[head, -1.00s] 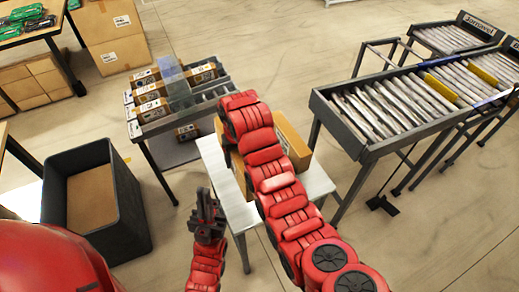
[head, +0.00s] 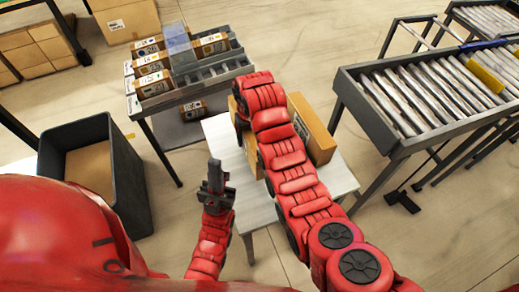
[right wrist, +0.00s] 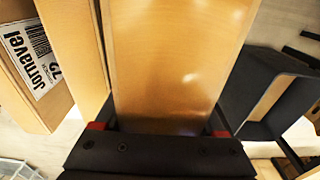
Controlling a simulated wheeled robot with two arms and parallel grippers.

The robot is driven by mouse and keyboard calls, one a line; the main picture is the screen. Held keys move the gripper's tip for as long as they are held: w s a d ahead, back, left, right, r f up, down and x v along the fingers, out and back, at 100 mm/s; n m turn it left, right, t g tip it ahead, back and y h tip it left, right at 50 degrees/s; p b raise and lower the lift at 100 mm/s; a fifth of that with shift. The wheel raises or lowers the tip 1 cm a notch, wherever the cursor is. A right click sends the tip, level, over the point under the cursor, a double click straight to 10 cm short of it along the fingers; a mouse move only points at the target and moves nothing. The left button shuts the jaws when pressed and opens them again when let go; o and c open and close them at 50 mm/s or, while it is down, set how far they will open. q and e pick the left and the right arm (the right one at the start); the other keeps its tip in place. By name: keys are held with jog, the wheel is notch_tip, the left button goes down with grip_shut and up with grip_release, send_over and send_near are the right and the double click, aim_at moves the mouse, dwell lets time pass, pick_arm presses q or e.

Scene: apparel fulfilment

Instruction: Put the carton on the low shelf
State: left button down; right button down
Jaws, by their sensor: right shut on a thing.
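The brown carton (head: 319,136) is at the white table (head: 343,185) in the head view, partly covered by my right arm. I cannot tell whether it rests on the tabletop. In the right wrist view the carton (right wrist: 178,60) fills the space between the red-tipped fingers of my right gripper (right wrist: 158,130), which is shut on it. In the head view that gripper is hidden behind my arm. My left gripper (head: 215,176) points up in front of the table, empty; its finger gap is not clear. A rack (head: 222,70) behind the table has a low shelf (head: 180,131).
Labelled boxes (head: 155,84) and a translucent bin (head: 180,45) stand on the rack top. A black bin (head: 135,175) stands at left, a roller conveyor (head: 420,90) at right. The right wrist view shows a labelled box (right wrist: 35,75) beside the carton.

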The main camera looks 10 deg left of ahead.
notch_tip(320, 180, down, 4)
jog(key=shift+s+r+p, duration=0.15)
jog(key=shift+r+p, duration=0.05)
jog(key=shift+p, duration=0.7)
notch_tip(320, 180, down, 2)
jog(key=shift+f+p, duration=0.15)
jog(key=shift+p, duration=0.25)
jog(key=shift+f, duration=0.75)
jog(key=shift+f, duration=0.15)
grip_release()
jog(key=shift+r, duration=0.25)
